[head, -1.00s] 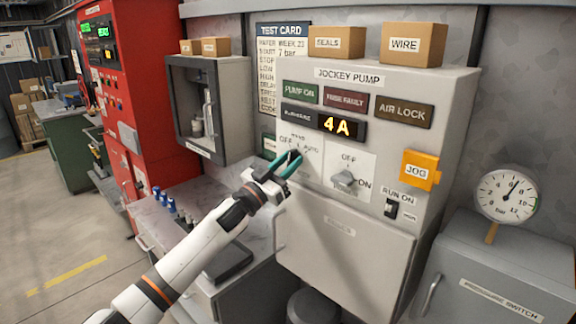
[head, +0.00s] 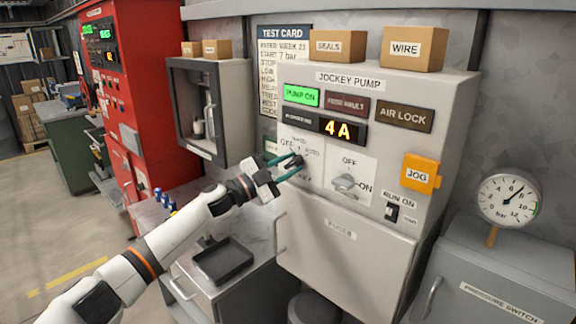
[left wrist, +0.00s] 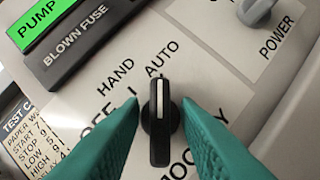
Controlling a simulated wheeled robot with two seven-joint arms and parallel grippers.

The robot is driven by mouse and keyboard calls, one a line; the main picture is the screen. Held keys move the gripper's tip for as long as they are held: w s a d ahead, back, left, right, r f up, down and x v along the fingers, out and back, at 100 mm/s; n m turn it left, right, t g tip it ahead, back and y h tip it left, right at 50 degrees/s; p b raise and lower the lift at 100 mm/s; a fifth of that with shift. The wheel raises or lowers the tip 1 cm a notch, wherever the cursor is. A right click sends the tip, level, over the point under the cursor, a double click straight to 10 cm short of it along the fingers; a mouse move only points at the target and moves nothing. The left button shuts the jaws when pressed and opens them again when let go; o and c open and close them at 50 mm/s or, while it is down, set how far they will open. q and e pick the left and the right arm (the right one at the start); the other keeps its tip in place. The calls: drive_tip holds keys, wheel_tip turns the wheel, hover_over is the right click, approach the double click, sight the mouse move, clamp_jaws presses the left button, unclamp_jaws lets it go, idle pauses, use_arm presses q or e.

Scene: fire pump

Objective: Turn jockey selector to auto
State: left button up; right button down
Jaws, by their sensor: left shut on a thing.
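The jockey selector is a black knob (left wrist: 159,122) with a white pointer line, on a plate marked OFF, HAND and AUTO. In the left wrist view its pointer is straight up, toward the AUTO label (left wrist: 162,59). My left gripper (head: 296,163) is at the selector on the grey jockey pump panel (head: 338,210); its green fingers (left wrist: 160,130) stand on both sides of the knob, shut on it. In the head view the fingers partly hide the knob and its labels. My right gripper is not in view.
The green PUMP ON lamp (head: 301,95) is lit, and the display (head: 337,129) reads 4A. The POWER knob (head: 345,183) is close right of the selector. An orange JOG box (head: 420,173) and a RUN ON switch (head: 392,212) are farther right.

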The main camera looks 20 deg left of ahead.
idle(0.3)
use_arm(q)
drive_tip(key=o, duration=0.6)
drive_tip(key=b+v, duration=0.3)
drive_tip(key=v, duration=0.9)
drive_tip(key=shift+b, duration=0.4)
drive_tip(key=shift+r, duration=0.1)
